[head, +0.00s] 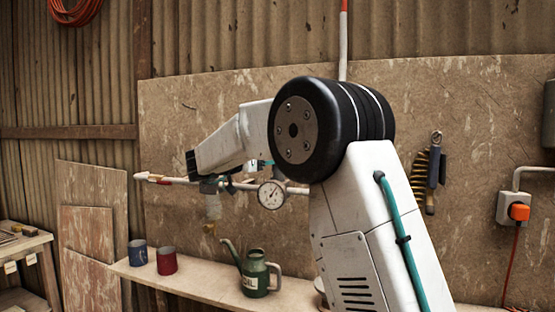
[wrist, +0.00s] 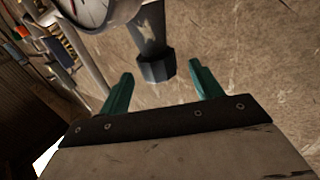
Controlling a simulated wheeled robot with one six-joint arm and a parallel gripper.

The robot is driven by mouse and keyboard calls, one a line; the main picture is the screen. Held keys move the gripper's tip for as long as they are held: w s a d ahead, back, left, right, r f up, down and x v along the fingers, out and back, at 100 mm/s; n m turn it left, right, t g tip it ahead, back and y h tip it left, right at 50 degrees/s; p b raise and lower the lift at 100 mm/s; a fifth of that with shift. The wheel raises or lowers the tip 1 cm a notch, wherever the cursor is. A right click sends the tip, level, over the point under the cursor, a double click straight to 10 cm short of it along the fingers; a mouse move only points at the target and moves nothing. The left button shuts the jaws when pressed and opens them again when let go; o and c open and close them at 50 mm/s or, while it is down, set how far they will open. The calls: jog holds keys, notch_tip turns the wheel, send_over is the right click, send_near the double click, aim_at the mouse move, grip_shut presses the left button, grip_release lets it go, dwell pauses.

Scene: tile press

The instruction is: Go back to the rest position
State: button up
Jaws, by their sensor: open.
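My gripper (wrist: 162,84) shows in the wrist view with its two green fingers spread apart and nothing held between them. A grey fitting with a dark hexagonal end (wrist: 156,68) appears between and beyond the fingertips; I cannot tell how far away it is. In the head view my white arm reaches up, bends at a large black joint and extends left toward the wall pipe. The fingers are hard to make out there among the pipe fittings.
A pressure gauge (head: 271,195) sits on the white wall pipe (head: 297,190) close to my arm; it also shows in the wrist view (wrist: 92,12). Below, a shelf (head: 200,284) holds a blue mug (head: 138,253), a red mug (head: 166,261) and a green watering can (head: 256,276).

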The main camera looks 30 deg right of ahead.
jog(key=shift+s+a, duration=0.15)
jog(key=shift+a, duration=0.9)
jog(key=shift+r, duration=0.1)
